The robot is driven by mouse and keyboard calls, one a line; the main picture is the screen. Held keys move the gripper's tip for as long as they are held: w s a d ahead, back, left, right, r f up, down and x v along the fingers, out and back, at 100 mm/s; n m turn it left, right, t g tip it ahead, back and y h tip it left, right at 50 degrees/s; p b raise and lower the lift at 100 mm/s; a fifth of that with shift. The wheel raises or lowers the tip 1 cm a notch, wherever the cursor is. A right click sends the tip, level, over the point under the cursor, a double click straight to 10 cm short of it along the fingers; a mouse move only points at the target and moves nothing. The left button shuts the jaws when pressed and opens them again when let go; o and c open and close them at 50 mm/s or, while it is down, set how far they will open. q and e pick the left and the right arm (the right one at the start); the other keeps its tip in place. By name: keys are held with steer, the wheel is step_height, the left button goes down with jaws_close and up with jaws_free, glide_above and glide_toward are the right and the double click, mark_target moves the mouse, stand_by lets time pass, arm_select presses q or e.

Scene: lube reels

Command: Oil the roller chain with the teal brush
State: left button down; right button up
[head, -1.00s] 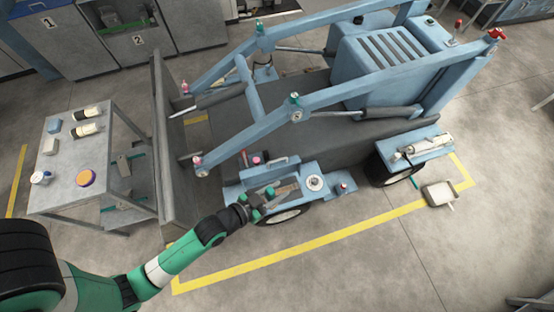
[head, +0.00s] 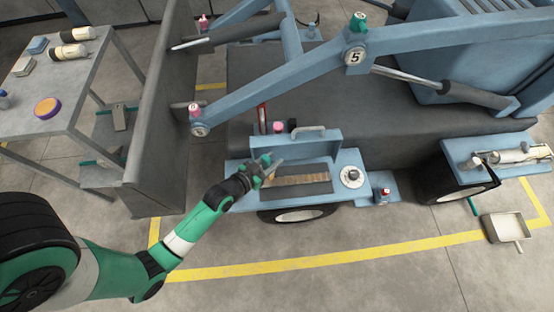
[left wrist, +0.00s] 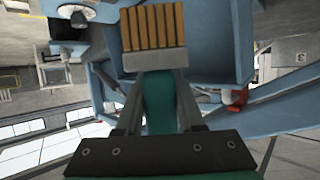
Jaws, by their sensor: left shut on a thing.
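My left gripper (head: 262,172) is shut on the teal brush. In the left wrist view its teal handle (left wrist: 159,100) lies between the fingers, with a pale grey ferrule (left wrist: 155,60) and brown bristles (left wrist: 153,25) beyond. In the head view only a small grey part of the brush (head: 275,166) shows past the fingers. The roller chain appears as a brown strip (head: 300,181) in a dark recess of the blue housing on the machine. The gripper is at the left end of this recess. I cannot tell whether the bristles touch the chain. My right gripper is not in view.
A raised blue lid (head: 300,148) with a handle stands behind the recess. A round fitting (head: 352,176) is to its right. The blue lift arm (head: 290,85) crosses above. A grey side table (head: 60,110) stands left, and a grey tray (head: 505,227) lies on the floor at right.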

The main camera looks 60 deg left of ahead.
arm_select(q)
steer(key=f+b, duration=0.1)
steer(key=a+f+b, duration=0.1)
steer(key=f, duration=0.1)
steer(key=f+b, duration=0.1)
steer(key=f, duration=0.1)
steer(key=shift+s+a, duration=0.1)
steer(key=shift+a, duration=0.3)
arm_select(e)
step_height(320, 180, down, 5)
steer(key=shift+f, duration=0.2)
arm_select(q)
steer(key=shift+r, duration=0.1)
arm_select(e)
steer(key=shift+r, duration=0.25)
arm_select(q)
step_height(320, 180, down, 6)
steer(key=b, duration=0.4)
steer(key=shift+b, duration=0.4)
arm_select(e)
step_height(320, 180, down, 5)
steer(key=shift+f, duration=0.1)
arm_select(q)
steer(key=shift+f+b, duration=0.5)
steer(key=shift+f, duration=0.15)
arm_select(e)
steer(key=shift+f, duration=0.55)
